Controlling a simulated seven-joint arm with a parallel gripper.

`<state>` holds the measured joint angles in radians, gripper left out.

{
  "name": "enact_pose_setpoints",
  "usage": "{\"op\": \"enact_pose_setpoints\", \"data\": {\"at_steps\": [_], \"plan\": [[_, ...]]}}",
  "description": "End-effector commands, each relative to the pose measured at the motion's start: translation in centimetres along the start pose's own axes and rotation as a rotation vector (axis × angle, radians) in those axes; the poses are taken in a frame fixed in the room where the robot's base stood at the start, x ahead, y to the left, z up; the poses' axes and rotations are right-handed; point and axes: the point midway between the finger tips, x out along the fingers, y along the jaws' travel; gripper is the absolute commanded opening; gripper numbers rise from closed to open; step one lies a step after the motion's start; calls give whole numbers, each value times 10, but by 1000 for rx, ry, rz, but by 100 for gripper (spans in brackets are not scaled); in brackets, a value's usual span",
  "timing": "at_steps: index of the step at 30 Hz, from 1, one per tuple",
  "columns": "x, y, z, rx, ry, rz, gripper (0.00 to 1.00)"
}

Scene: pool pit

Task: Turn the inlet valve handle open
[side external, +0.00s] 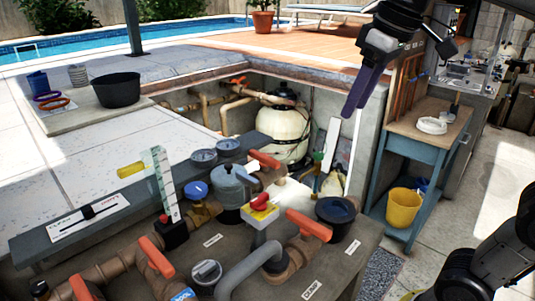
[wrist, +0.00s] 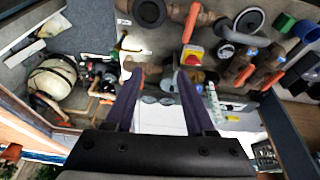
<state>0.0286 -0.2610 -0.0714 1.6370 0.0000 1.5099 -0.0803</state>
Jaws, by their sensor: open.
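Several orange valve handles sit on brown pipes across the grey bench; I cannot tell which is the inlet one. In the side view, one handle (side external: 264,159) is at the back near the gauges, one (side external: 309,225) at the front right, and one (side external: 155,257) at the front left. In the wrist view, one handle (wrist: 190,22) shows at the top and others (wrist: 243,75) at the right. My gripper (side external: 352,108) hangs above and right of the bench, fingers pointing down, apart from every handle. Its two purple fingers (wrist: 157,74) are spread with nothing held between them.
A red-and-yellow switch (side external: 262,204) stands among the handles. A clear upright gauge (side external: 164,185) and round dials (side external: 204,157) rise from the bench. A cream filter tank (side external: 283,132) stands in the pit behind. A blue cart (side external: 400,154) with a yellow bucket (side external: 403,208) is at the right.

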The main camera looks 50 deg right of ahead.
Motion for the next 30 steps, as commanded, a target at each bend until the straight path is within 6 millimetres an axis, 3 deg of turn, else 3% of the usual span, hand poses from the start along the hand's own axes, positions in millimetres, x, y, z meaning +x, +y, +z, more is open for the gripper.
{"op": "enact_pose_setpoints", "data": {"at_steps": [1,8,14,18,24,30], "plan": [[-3,3,-21,2,-17,0,55],[1,17,-96,3,-95,-1,55],[33,32,-152,12,-161,-4,55],[70,43,-185,22,-205,-7,55],[133,58,-214,40,-256,-10,55],[174,63,-216,49,-322,-17,55]]}}
